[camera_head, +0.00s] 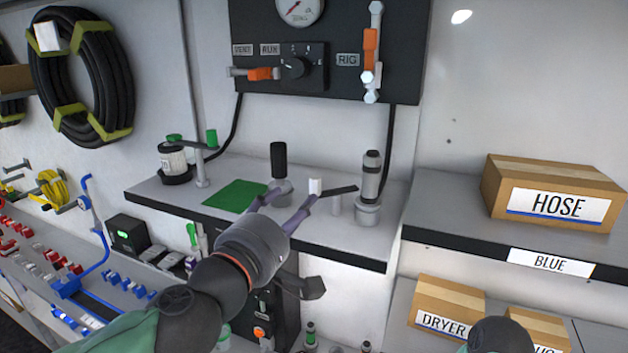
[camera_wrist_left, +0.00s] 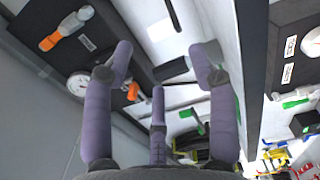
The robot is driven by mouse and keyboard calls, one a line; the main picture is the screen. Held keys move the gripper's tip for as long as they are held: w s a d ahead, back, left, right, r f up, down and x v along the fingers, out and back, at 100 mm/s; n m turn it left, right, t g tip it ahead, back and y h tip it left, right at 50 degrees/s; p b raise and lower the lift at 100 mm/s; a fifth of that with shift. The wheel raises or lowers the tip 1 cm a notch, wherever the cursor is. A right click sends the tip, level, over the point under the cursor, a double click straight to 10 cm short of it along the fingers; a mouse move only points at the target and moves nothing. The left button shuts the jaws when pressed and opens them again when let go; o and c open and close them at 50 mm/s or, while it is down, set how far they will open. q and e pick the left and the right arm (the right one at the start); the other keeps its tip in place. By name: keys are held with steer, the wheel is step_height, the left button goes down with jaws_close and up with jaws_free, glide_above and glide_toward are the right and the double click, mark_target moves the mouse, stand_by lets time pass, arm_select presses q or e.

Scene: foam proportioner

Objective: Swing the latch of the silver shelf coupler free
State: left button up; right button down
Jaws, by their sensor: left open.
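The silver shelf coupler (camera_head: 371,178) stands upright at the right end of the grey shelf, on a round base. A dark flat bar (camera_head: 337,191) reaches left from near it, apparently its latch; my finger overlaps its left end. My left gripper (camera_head: 290,203) is over the shelf's front, left of the coupler, fingers spread. In the left wrist view my left gripper (camera_wrist_left: 165,65) is open, with a dark block (camera_wrist_left: 171,69) showing between the fingers. Contact cannot be told. My right gripper is out of view.
A green mat (camera_head: 234,195) lies left. A gauge panel (camera_head: 335,90) hangs behind. A HOSE box (camera_head: 548,195) sits right.

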mark_target(312, 188)
arm_select(q)
steer(key=b+x, duration=0.1)
steer(key=x, duration=0.9)
steer(key=shift+w+d+f, duration=0.1)
steer(key=shift+w+f, duration=0.05)
steer(key=shift+f, duration=0.05)
